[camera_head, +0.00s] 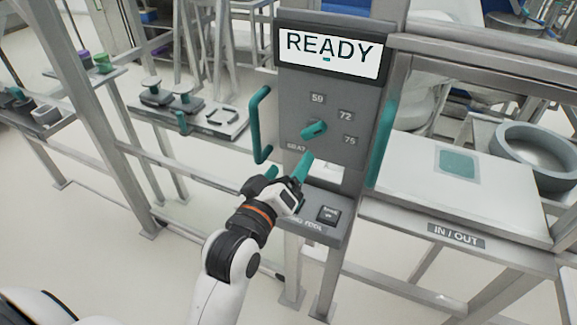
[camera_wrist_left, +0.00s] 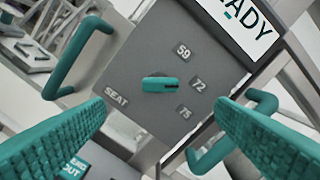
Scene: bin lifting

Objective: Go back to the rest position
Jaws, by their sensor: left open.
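My left gripper (camera_head: 289,165) is in front of the lower part of a grey control panel (camera_head: 290,95). Its two teal fingers are spread apart with nothing between them, as the left wrist view (camera_wrist_left: 160,125) also shows. A teal knob (camera_head: 314,130) is on the panel beyond the fingertips; it also shows in the left wrist view (camera_wrist_left: 160,84), apart from both fingers. Labels 59, 72 and 75 are to the right of the knob. The screen (camera_head: 330,54) above reads READY. My right gripper is not in view.
Teal handles stand at the panel's left (camera_head: 258,122) and right (camera_head: 382,140) sides. A box with a black button (camera_head: 328,214) is just below my gripper. A tool shelf (camera_head: 215,122) is at left.

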